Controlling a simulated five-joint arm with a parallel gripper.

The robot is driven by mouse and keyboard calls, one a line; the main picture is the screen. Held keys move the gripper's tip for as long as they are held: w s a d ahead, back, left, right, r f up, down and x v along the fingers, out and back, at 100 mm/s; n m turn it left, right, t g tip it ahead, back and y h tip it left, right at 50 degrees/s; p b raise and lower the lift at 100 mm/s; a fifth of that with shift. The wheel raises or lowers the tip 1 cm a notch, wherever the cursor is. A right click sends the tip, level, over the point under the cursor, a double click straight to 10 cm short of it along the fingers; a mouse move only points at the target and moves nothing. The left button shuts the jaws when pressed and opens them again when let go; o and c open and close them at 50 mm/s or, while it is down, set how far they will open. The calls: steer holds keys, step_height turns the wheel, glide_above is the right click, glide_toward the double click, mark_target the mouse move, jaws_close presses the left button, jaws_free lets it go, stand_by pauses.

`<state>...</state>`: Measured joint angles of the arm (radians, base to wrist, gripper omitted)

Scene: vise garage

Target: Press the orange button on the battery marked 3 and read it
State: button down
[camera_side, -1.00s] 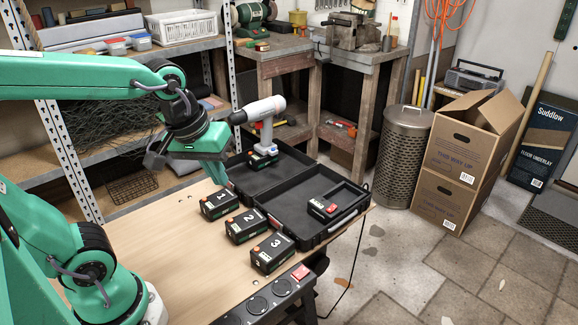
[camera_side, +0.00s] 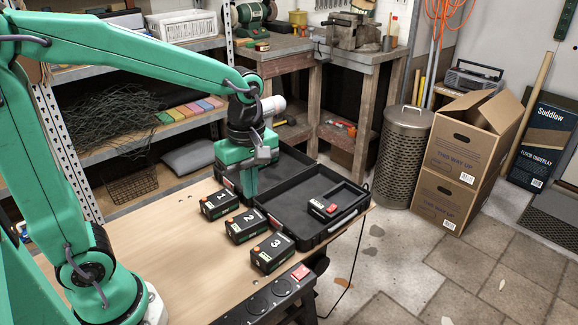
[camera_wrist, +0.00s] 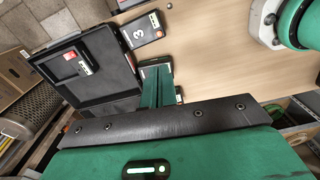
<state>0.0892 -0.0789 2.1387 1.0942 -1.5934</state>
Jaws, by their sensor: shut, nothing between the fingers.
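The battery marked 3 (camera_side: 272,255) is black and stands upright on the wooden bench, nearest the front of a row of three. Its small orange button (camera_side: 257,249) is on its top at the left end. In the wrist view the battery (camera_wrist: 138,36) lies at top centre, with the orange button (camera_wrist: 154,18) uncovered. My gripper (camera_side: 251,193) is shut and empty, pointing down behind battery 2 near the case, away from battery 3. In the wrist view the green fingers (camera_wrist: 157,80) partly cover another battery.
Batteries 1 (camera_side: 218,205) and 2 (camera_side: 246,227) stand in line with 3. An open black case (camera_side: 292,222) lies right of them with another battery (camera_side: 322,208) in it. A power strip (camera_side: 272,300) runs along the front edge. Bare bench is at left.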

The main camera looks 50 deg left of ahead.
mark_target(256, 248)
steer(key=shift+w+d+f+n, duration=0.1)
steer(key=shift+w+f+n, duration=0.1)
steer(key=shift+n, duration=0.2)
steer(key=shift+f, duration=0.1)
steer(key=f, duration=1.3)
steer(key=shift+s+d+f, duration=0.3)
steer(key=shift+f, duration=0.1)
steer(key=shift+f, duration=0.1)
